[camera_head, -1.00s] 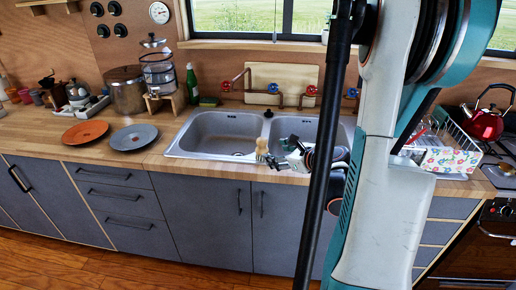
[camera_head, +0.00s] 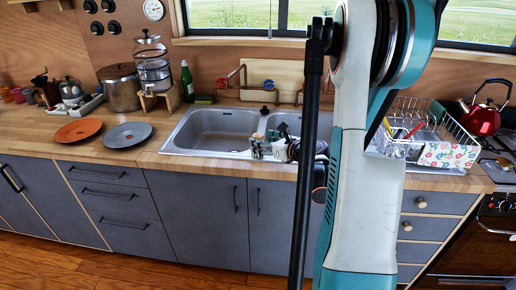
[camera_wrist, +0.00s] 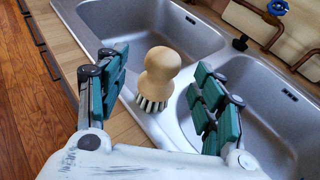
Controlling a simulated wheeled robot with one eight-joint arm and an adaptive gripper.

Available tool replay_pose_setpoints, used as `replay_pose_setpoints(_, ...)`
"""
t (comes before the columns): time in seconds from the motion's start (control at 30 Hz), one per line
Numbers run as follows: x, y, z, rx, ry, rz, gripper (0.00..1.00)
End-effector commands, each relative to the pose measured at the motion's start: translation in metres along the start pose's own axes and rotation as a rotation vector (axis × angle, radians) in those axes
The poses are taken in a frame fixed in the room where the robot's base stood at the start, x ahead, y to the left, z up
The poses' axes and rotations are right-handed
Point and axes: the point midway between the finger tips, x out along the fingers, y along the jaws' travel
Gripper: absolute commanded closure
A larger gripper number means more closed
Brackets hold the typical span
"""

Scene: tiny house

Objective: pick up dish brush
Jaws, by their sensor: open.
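The dish brush (camera_wrist: 160,68) has a rounded tan wooden knob and pale bristles with dark ones among them. In the wrist view it stands upright, bristles down, at the front rim of the sink (camera_wrist: 150,25). My gripper (camera_wrist: 162,80) is open, with one green-padded finger to the left of the brush and one to the right. I see gaps between the brush and both fingers. In the head view the gripper (camera_head: 270,149) is at the sink's front edge and largely covers the brush.
A dish rack (camera_head: 440,130) stands right of the sink, with a red kettle (camera_head: 483,118) beyond it. An orange plate (camera_head: 78,131) and a grey plate (camera_head: 128,135) lie on the counter (camera_head: 35,118) to the left. Taps and pipes rise behind the sink.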

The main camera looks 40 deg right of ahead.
Motion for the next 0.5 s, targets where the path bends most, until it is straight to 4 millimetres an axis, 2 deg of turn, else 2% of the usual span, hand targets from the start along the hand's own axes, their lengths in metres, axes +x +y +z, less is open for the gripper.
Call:
replay_pose_setpoints(0.23, 0.037, -0.002, -0.005, -0.001, 0.000, 0.002, 0.38)
replay_pose_setpoints(0.33, 0.044, -0.002, -0.004, -0.001, 0.000, 0.000, 0.38)
replay_pose_setpoints(0.5, 0.044, -0.002, -0.002, -0.001, 0.000, 0.000, 0.38)
